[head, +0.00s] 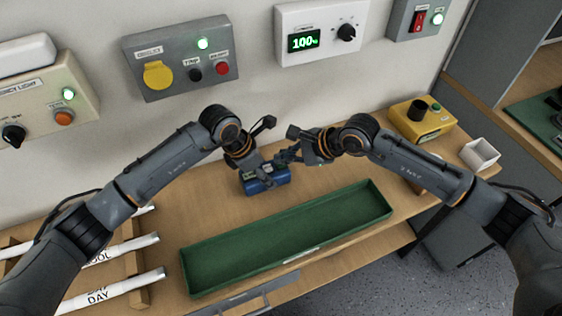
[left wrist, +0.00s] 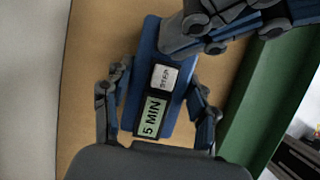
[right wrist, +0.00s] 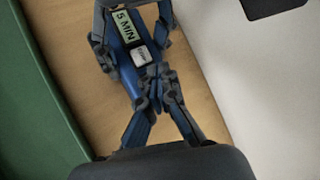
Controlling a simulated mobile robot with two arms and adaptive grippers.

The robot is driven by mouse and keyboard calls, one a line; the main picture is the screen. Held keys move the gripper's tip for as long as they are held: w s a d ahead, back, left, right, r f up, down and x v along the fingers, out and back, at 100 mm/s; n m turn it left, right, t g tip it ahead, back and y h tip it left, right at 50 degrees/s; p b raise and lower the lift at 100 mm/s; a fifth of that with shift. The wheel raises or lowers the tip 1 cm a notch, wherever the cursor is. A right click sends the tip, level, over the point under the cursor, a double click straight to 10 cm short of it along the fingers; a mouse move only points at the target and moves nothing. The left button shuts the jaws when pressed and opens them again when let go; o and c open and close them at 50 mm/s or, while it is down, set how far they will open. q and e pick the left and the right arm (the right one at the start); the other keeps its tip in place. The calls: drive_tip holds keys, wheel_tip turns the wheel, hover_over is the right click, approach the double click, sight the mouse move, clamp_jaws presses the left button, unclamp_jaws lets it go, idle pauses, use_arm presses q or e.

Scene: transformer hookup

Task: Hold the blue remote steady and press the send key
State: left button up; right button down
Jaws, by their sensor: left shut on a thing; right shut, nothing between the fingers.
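The blue remote (head: 265,182) sits low over the wooden bench, just behind the green tray. In the left wrist view the remote (left wrist: 146,98) has a display reading 5 MIN (left wrist: 151,117) and a pale key (left wrist: 163,77) that seems to read STEP. My left gripper (head: 252,172) is shut on the remote, one finger along each side. My right gripper (head: 284,158) is shut and empty. In the right wrist view its fingertips (right wrist: 151,78) are over the remote's far end, just beyond the pale key. They hide that end; no key marked send shows. I cannot tell whether they touch.
The long green tray (head: 290,249) lies in front of the remote. White labelled rods (head: 110,248) lie in a rack at left. Control boxes, one reading 100% (head: 318,20), hang on the wall.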

drive_tip(key=shift+r, duration=0.6)
drive_tip(key=shift+r, duration=0.1)
drive_tip(key=shift+r, duration=2.4)
use_arm(q)
drive_tip(key=o, duration=1.4)
drive_tip(key=shift+c, duration=0.2)
